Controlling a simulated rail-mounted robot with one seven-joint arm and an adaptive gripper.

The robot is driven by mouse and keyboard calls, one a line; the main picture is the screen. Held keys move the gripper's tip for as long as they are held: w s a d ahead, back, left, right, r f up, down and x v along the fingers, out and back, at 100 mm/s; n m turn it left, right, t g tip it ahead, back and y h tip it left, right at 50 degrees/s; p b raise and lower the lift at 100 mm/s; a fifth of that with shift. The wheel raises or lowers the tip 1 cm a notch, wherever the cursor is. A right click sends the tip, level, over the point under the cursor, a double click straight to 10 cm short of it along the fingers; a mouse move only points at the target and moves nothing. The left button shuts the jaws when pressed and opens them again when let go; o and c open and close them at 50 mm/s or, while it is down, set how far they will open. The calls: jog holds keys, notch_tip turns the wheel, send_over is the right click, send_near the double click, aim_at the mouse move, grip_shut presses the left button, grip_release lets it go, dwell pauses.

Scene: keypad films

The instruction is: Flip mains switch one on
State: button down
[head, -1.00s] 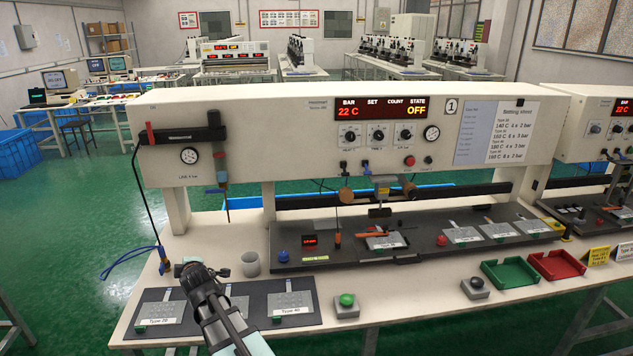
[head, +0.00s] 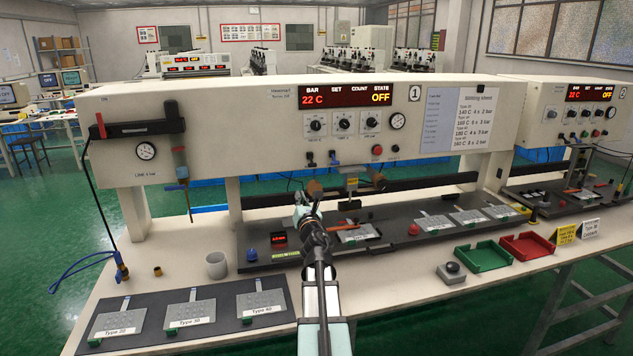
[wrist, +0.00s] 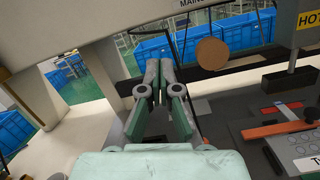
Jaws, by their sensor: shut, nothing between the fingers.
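Station one's white panel (head: 260,135) has a red display (head: 345,96) reading 22 C and state OFF. Two small dark switches sit under its knobs, a left one (head: 311,158) and a right one (head: 332,157); their lever positions are too small to tell. In the wrist view a cut-off label starting "MAIN" (wrist: 193,3) shows on the panel's lower edge. My gripper (head: 303,196) is shut and empty, below the left switch and apart from it. In the wrist view its closed fingers (wrist: 158,78) point towards the gap under the panel. The switches are not visible there.
A round brown disc (wrist: 212,53) hangs right of my fingers, near a block marked HOT (wrist: 309,20). A black work plate (head: 385,232) with film cards lies beneath. A grey cup (head: 216,265) stands left. Green (head: 482,256) and red (head: 528,245) trays lie right.

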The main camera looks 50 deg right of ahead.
aim_at(311, 161)
jog(key=s+d+n, duration=0.1)
jog(key=s+d, duration=0.1)
jog(key=s+d+n, duration=0.1)
jog(key=s+n, duration=0.1)
jog(key=shift+s+d+b, duration=0.3)
jog(key=shift+d+b, duration=0.05)
jog(key=shift+b, duration=0.05)
jog(key=w+d+r+p, duration=0.5)
jog(key=w, duration=0.1)
dwell(0.5)
